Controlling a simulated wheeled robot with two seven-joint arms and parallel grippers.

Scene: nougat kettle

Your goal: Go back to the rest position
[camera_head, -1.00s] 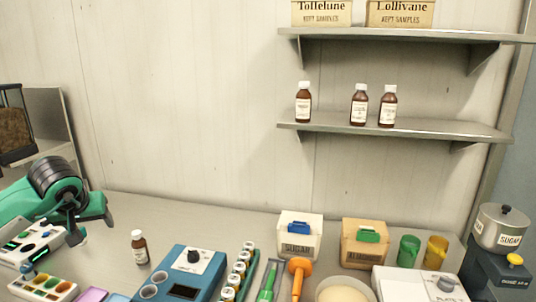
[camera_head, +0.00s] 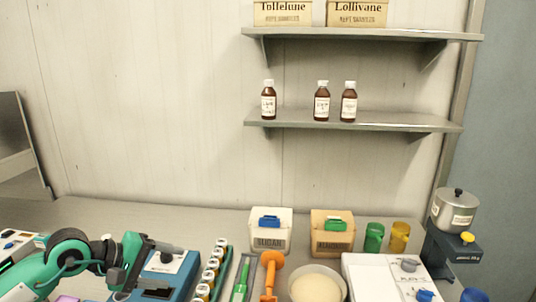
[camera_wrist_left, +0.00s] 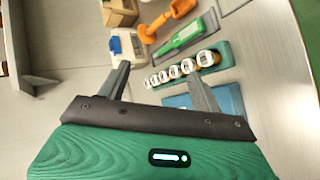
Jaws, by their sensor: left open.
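My left gripper (camera_head: 158,270) is low at the left of the head view, in front of the blue device (camera_head: 185,268), which it partly hides. In the left wrist view its two fingers (camera_wrist_left: 160,77) stand apart with nothing between them. They point toward the row of small capped jars (camera_wrist_left: 182,70) in a green rack. My right gripper is not in view.
The counter holds a sugar box (camera_head: 270,240), a second box (camera_head: 331,243), an orange tool (camera_head: 270,262), a bowl (camera_head: 317,289), a white scale (camera_head: 372,281), green and yellow cups. Three brown bottles stand on the lower shelf (camera_head: 350,121).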

